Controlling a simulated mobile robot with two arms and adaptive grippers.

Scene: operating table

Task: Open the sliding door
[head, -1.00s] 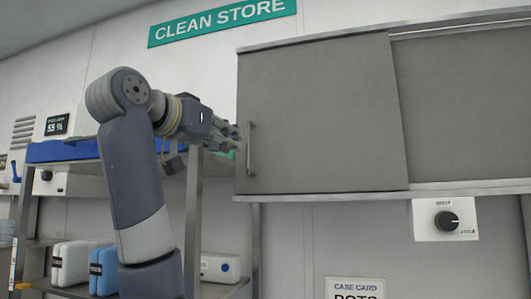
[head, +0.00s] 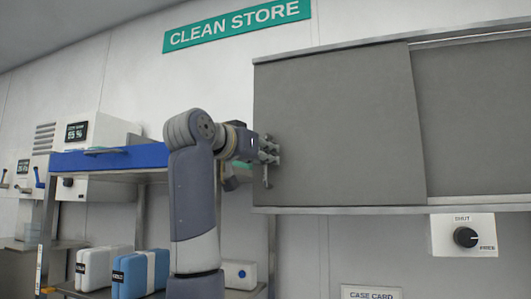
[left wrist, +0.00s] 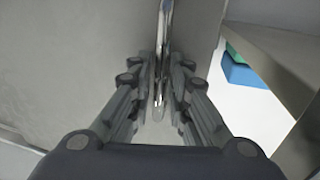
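The sliding door (head: 340,130) is a flat grey panel in a metal frame. Its left edge sits at the left end of the rails, and it overlaps a second grey panel (head: 478,125) on the right. A vertical metal bar handle (head: 266,181) is near the door's left edge. My left gripper (head: 269,151) is at the handle's upper part and hides some of it. In the left wrist view, the handle (left wrist: 161,75) runs between the two open fingers, with narrow gaps beside it. My right gripper is not in view.
A metal shelf with a blue top (head: 110,157) stands left of the door, with white (head: 97,268) and blue (head: 131,275) packs below. A control box with a black knob (head: 466,237) is under the lower rail (head: 345,210). A green sign (head: 238,26) hangs above.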

